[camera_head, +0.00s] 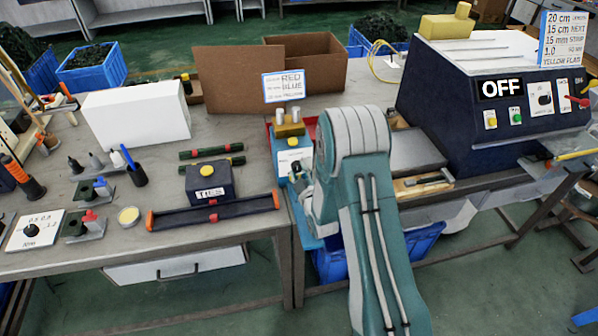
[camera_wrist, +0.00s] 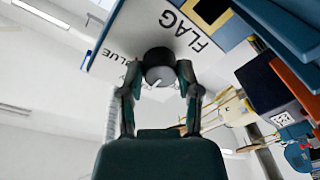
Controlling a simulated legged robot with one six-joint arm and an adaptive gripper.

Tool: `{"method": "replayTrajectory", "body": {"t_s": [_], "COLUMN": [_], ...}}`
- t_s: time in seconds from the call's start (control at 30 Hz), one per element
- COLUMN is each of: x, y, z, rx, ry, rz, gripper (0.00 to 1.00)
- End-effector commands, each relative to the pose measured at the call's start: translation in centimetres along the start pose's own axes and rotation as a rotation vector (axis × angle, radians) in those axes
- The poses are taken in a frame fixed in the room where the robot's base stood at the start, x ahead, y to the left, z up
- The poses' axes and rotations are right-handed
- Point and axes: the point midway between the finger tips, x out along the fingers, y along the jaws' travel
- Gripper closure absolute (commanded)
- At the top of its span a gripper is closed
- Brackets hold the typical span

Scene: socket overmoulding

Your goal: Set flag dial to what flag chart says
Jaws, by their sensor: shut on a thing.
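The flag dial (camera_wrist: 160,62) is a dark round knob with a short white mark, on a white panel (camera_wrist: 150,25) lettered FLAG and BLUE. My gripper (camera_wrist: 158,80) has a finger on either side of the knob and is shut on it. Other lettering beside the left finger is partly hidden. Which label the mark points to, I cannot tell. In the head view, the blue flag unit (camera_head: 281,152) stands left of my arm, which hides the gripper. The flag chart (camera_head: 284,87) above it lists RED, BLUE and a third line, with small unclear entries in front.
A card (camera_head: 564,38) at the far right reads 20 cm, 15 cm, 15 mm, 1.0 and YELLOW FLAG. The dark machine (camera_head: 480,105) reading OFF stands right of my arm. A TIES box (camera_head: 210,184) is on the left bench. A cardboard box (camera_head: 240,80) stands behind the flag unit.

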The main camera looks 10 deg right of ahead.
Motion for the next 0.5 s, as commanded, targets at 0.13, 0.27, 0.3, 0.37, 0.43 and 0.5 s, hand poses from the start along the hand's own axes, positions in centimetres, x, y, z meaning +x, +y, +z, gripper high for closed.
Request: {"method": "replayTrajectory", "body": {"t_s": [0.13,0.27,0.3,0.37,0.43,0.5], "x": [0.05,0.04,0.04,0.04,0.04,0.05], "y": [-0.12,-0.12,-0.12,-0.13,-0.12,-0.11], "z": [-0.04,-0.07,-0.07,-0.08,-0.09,-0.13], "rx": [-0.074,-0.171,-0.205,-0.259,-0.326,-0.393], "ry": [-0.005,-0.012,-0.015,-0.019,-0.024,-0.028], "rz": [-0.009,-0.015,-0.017,-0.021,-0.025,-0.029], "gripper": [1.00,1.00,1.00,1.00,1.00,1.00]}}
